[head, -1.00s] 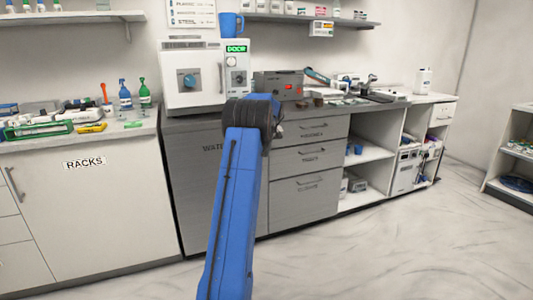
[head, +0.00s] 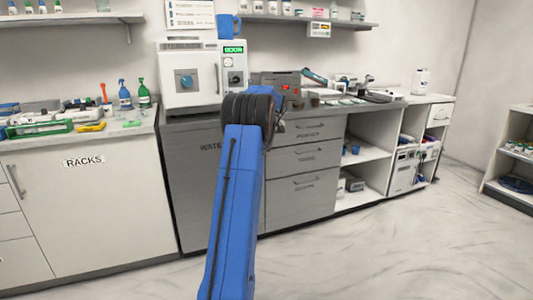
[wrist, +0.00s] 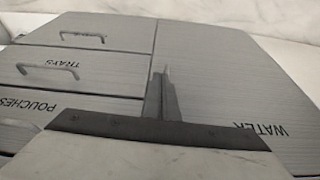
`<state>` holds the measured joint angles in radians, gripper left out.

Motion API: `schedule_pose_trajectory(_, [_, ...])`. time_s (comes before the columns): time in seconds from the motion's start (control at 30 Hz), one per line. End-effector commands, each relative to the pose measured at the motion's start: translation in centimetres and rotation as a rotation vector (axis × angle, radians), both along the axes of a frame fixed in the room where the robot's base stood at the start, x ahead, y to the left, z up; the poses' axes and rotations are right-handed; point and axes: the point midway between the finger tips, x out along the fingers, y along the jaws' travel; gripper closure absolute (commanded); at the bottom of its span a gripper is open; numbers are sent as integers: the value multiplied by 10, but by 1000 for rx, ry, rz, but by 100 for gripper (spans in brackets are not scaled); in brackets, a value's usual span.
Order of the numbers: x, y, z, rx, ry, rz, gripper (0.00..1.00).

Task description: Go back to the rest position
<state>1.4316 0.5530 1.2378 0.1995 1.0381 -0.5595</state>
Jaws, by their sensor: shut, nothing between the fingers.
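My gripper (wrist: 165,92) shows in the wrist view with its two fingers together and nothing between them. It is in front of the grey cabinet, over the line between the drawers and the door marked WATER (wrist: 225,85). The view is upside down, with the drawer labels inverted. In the head view my blue arm rises through the middle and ends at a dark joint in front of the cabinet (head: 190,195). The gripper is hidden behind that joint in the head view.
A white sterilizer (head: 188,75) with a blue mug (head: 229,24) on top stands behind my arm. Spray bottles (head: 143,92) and racks sit on the left counter (head: 60,140). Open shelves (head: 368,155) stand to the right. The floor (head: 400,245) at front right is clear.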

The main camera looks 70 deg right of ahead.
Motion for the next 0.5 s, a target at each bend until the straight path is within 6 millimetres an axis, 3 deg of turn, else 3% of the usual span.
schedule_pose_trajectory(0.23, [-12,9,36,0,0,-1,100])
schedule_pose_trajectory(0.5, [-16,13,50,2,1,0,100])
